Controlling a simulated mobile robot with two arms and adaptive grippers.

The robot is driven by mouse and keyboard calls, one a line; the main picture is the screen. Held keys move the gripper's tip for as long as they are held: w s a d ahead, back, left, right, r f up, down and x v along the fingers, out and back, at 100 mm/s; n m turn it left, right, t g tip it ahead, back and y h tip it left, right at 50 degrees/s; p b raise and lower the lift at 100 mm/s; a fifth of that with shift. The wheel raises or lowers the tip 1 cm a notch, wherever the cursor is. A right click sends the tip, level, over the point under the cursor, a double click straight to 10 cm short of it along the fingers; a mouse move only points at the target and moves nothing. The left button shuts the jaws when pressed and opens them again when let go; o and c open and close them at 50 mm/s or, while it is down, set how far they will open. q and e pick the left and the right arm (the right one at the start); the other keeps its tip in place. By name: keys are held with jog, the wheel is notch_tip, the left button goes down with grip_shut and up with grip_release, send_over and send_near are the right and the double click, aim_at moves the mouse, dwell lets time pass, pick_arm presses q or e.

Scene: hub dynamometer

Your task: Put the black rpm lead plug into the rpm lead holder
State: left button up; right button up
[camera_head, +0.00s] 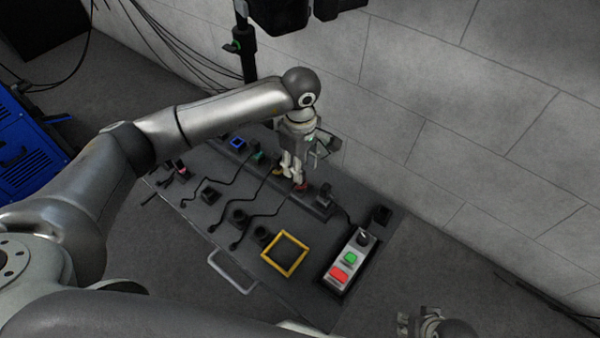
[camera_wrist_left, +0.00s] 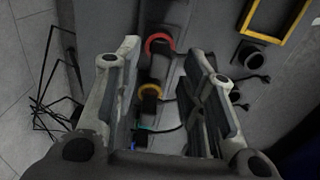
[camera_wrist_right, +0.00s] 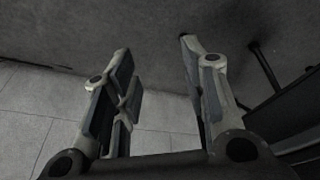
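Several black leads with plugs run across the dark bench top; one plug (camera_head: 234,246) lies near its front edge. Which one is the rpm lead plug I cannot tell. Black holders, one of them (camera_head: 238,215), stand near the plugs; their labels are unreadable. A rail at the back carries coloured rings: red (camera_wrist_left: 160,42), yellow (camera_wrist_left: 150,91), and green and blue further along. My left gripper (camera_head: 293,180) points down over the rail near the red and yellow rings. It is open and empty in the left wrist view (camera_wrist_left: 168,62). My right gripper (camera_wrist_right: 155,60) is open and empty, away from the bench.
A yellow square frame (camera_head: 285,253) lies on the bench. A control box (camera_head: 345,262) with green and red buttons stands at its right. A metal handle (camera_head: 232,273) sticks out at the front. A block wall (camera_head: 440,120) rises behind, and a blue cabinet (camera_head: 25,150) stands left.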

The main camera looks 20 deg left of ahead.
pick_arm(q)
notch_tip(320, 180, down, 3)
jog(key=shift+r+b, duration=0.2)
jog(key=shift+b, duration=0.8)
jog(key=shift+f, duration=0.25)
pick_arm(e)
jog(key=v, duration=0.8)
jog(key=shift+w+r+t, duration=0.25)
jog(key=shift+r+t, duration=0.05)
jog(key=shift+r, duration=0.2)
jog(key=shift+d, duration=0.15)
pick_arm(q)
grip_shut()
jog(key=shift+r, duration=0.1)
jog(key=shift+r, duration=0.1)
